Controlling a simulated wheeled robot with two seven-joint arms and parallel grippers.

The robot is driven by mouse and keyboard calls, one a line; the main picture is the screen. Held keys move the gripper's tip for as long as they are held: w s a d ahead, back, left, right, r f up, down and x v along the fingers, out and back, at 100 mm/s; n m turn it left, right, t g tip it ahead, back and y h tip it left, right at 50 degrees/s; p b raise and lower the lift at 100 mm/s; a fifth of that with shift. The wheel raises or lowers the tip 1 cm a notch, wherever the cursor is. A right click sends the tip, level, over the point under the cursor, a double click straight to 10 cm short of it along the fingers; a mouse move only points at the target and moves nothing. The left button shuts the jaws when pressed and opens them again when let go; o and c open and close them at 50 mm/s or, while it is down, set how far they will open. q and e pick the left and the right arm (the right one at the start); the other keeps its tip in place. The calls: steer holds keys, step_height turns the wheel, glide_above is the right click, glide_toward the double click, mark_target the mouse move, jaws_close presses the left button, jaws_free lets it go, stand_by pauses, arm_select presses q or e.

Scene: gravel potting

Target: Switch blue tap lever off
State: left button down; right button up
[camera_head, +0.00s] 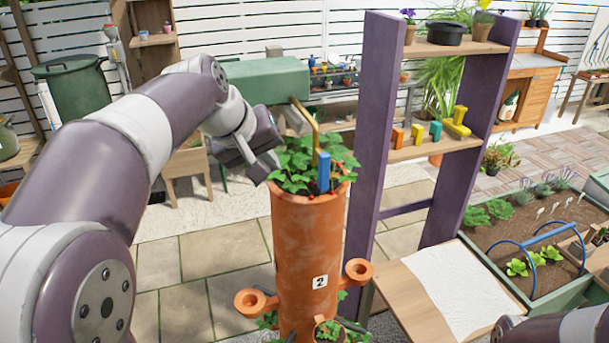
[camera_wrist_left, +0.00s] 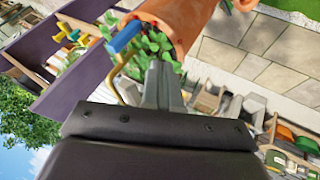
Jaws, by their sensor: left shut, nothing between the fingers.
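The blue tap lever (camera_head: 324,170) stands upright among the strawberry leaves at the top of a tall terracotta planter (camera_head: 298,240) marked 2. A thin brass pipe (camera_head: 316,130) rises just behind it. My left gripper (camera_head: 264,168) is shut and empty at the planter's left rim, left of the lever and apart from it. In the left wrist view the shut fingers (camera_wrist_left: 164,68) point into the leaves, and the blue lever (camera_wrist_left: 124,37) lies to their left with a gap between. My right gripper is out of view.
A purple shelf frame (camera_head: 372,130) with colored blocks (camera_head: 435,131) stands close right of the planter. A wooden tabletop (camera_head: 412,310) with a white sheet (camera_head: 460,287) is at lower right. Small side cups (camera_head: 357,270) stick out from the planter. A raised bed (camera_head: 545,225) lies farther right.

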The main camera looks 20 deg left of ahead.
mark_target(320, 167)
arm_select(q)
steer(key=w+d+f+p, duration=0.3)
steer(key=w+d+f, duration=0.2)
steer(key=w+f, duration=0.3)
steer(key=shift+d, duration=0.15)
stand_by(0.4)
steer(key=shift+f, duration=0.1)
